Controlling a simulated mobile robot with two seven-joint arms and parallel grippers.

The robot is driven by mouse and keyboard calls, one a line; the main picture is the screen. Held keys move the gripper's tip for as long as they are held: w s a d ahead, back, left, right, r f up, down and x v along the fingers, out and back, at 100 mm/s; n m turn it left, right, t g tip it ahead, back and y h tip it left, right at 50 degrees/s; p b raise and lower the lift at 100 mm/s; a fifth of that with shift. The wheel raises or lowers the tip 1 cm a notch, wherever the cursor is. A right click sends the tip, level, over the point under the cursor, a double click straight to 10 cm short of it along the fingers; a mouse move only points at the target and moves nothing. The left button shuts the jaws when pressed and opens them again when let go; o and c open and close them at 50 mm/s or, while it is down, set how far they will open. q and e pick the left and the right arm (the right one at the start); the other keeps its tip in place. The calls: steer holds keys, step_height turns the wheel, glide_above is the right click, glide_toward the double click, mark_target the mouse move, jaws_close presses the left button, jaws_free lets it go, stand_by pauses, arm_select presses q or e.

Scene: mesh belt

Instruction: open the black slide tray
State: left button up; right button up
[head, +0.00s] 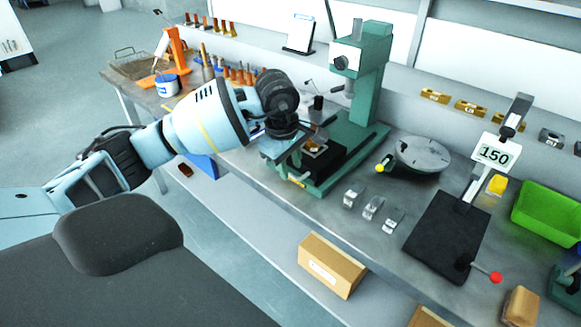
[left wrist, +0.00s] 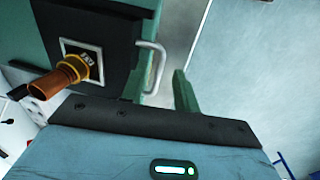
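The black slide tray (head: 328,163) sits low in the green press (head: 362,80) on the bench. In the left wrist view the tray (left wrist: 110,50) shows a silver bar handle (left wrist: 154,66) at its edge, and a copper-and-brass piece (left wrist: 68,75) stands over a square plate on it. My left gripper (head: 284,152) is over the front of the press base, close to the tray, and hides part of it. In the left wrist view my gripper body fills the bottom, with the handle just beyond its dark edge. My right gripper is not in view.
A round grey plate (head: 424,153) and several small metal blocks lie right of the press. A black stand (head: 445,235) with a "150" display is further right. A cardboard box (head: 331,266) is below the bench edge. An orange stand (head: 178,53) is at the back left.

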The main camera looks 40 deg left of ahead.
arm_select(q)
step_height(320, 180, up, 6)
steer(key=s, duration=0.1)
steer(key=shift+r, duration=0.15)
stand_by(0.5)
